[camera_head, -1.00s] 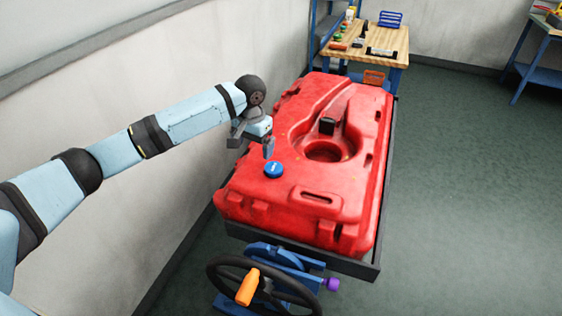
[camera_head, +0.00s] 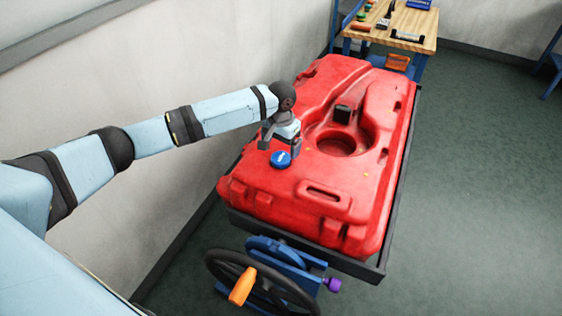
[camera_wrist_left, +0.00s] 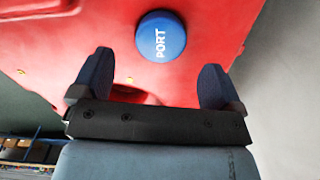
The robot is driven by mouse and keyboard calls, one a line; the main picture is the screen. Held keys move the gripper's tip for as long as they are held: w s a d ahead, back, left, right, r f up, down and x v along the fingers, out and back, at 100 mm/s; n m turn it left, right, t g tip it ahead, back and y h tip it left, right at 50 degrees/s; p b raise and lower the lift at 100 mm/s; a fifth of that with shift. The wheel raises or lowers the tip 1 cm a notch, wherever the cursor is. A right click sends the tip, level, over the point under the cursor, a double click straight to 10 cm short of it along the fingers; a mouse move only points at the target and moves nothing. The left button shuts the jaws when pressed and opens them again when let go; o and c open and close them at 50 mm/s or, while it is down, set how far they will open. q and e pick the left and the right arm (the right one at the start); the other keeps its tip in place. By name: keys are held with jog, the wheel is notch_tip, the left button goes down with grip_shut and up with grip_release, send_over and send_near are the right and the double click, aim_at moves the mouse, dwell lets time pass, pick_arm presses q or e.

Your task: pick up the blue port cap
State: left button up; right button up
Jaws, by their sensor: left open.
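The blue port cap (camera_head: 281,159) is a round disc on the top of the red tank (camera_head: 262,192), near its left side. In the left wrist view the cap (camera_wrist_left: 161,36) shows the white word PORT, beyond the fingertips and roughly centred between them. My left gripper (camera_head: 279,143) is at the cap's far side in the head view, pointing down close to it. In the wrist view the left gripper's fingers (camera_wrist_left: 155,82) are wide apart with nothing between them. I cannot tell the exact height of the fingers over the cap. My right gripper is not in view.
The tank rests in a dark-framed cart with a black handwheel (camera_head: 262,283) and orange handle (camera_head: 242,287) in front. A wall runs close along the left. A wooden workbench (camera_head: 418,23) with tools stands behind. Green floor (camera_head: 480,200) is free on the right.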

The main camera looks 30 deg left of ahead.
aim_at(281, 157)
pick_arm(q)
notch_tip(281, 157, down, 5)
jog(key=shift+f, duration=0.1)
dwell(0.3)
jog(key=c, duration=1.1)
